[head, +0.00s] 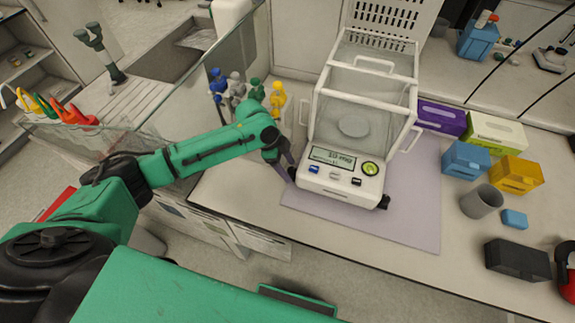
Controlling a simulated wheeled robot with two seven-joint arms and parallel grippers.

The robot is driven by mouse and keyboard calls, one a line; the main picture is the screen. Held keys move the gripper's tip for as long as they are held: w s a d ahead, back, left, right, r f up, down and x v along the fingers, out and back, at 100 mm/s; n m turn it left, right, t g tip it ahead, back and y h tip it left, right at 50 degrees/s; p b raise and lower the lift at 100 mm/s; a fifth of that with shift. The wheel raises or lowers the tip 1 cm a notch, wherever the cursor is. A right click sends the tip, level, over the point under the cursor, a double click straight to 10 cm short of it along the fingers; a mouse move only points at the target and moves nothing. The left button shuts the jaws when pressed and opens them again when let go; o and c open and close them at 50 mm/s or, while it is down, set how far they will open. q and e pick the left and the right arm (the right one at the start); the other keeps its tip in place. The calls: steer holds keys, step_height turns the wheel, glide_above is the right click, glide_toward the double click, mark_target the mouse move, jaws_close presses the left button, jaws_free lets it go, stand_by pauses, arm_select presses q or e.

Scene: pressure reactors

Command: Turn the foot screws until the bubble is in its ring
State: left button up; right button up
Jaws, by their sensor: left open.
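A white analytical balance (340,187) with a glass draft shield stands on a lilac mat (412,225) on the bench. The bubble level, a green-yellow round window (370,168), is on its front panel right of the display. The bubble is too small to place within its ring. A black foot screw (384,202) shows at the front right corner. My left gripper (291,174) is at the front left corner, open, its fingers beside the balance where the left foot is. The gripper hides that foot, and I cannot tell whether it touches it. My right gripper is not in view.
Purple (442,117) and white-green boxes, blue (466,160) and yellow (516,175) boxes, a grey cup (481,202) and a black box (517,260) stand to the right. Coloured taps (238,88) and a glass panel (215,85) are behind my left arm. The mat's front right is clear.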

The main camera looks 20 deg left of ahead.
arm_select(q)
steer(key=shift+c, duration=1.2)
steer(key=shift+w, duration=0.15)
jaws_close()
steer(key=shift+w+f+m+g+b, duration=0.15)
steer(key=shift+m+g+b, duration=0.45)
steer(key=shift+m, duration=0.9)
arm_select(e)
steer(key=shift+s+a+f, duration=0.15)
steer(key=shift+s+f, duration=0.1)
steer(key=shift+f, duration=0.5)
arm_select(q)
steer(key=shift+o, duration=1.2)
jaws_free()
